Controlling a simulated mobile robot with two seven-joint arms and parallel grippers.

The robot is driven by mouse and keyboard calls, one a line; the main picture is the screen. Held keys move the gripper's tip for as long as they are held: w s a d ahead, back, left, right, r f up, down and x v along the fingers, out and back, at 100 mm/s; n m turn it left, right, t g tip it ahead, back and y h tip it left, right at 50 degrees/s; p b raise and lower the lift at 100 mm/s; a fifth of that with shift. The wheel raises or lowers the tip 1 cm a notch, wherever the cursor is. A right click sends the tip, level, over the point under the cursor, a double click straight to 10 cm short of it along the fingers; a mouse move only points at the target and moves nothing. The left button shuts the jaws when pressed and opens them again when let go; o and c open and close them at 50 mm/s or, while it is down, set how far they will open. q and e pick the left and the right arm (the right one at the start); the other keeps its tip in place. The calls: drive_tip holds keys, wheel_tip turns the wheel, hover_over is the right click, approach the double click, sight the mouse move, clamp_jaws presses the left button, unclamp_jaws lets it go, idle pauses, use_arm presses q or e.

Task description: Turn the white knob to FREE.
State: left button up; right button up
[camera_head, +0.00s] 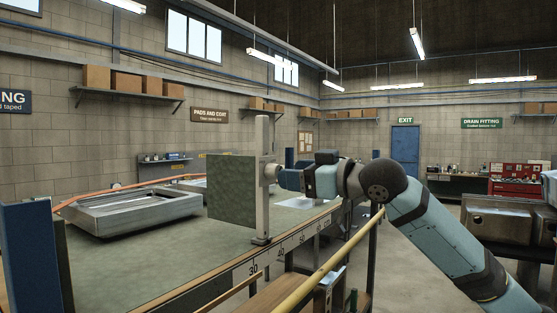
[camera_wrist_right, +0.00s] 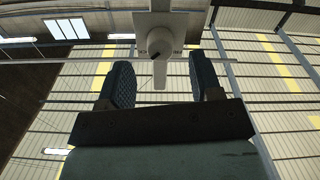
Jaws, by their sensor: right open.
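The white knob (camera_wrist_right: 160,40) sits on a pale upright post (camera_head: 262,135). In the right wrist view it is round, with a small dark mark near its lower left edge. Small lettering shows at either side, too cut off to read surely, so I cannot tell its setting. My right gripper (camera_head: 280,176) is right beside the knob in the head view, pointing at the post. In the wrist view its two dark fingers (camera_wrist_right: 160,72) are spread apart, one to each side below the knob, with nothing between them. My left gripper is out of view.
A square greenish block (camera_head: 231,189) stands at the post's left. The long green-topped bench (camera_head: 150,262) has a ruler strip along its edge. A metal sink (camera_head: 130,210) lies on it at the left. A yellow rail (camera_head: 330,265) runs along the bench's near side.

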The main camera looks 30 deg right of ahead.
sight(274, 171)
drive_tip(key=shift+p+x, duration=0.55)
drive_tip(key=shift+x, duration=1.55)
drive_tip(key=c, duration=0.9)
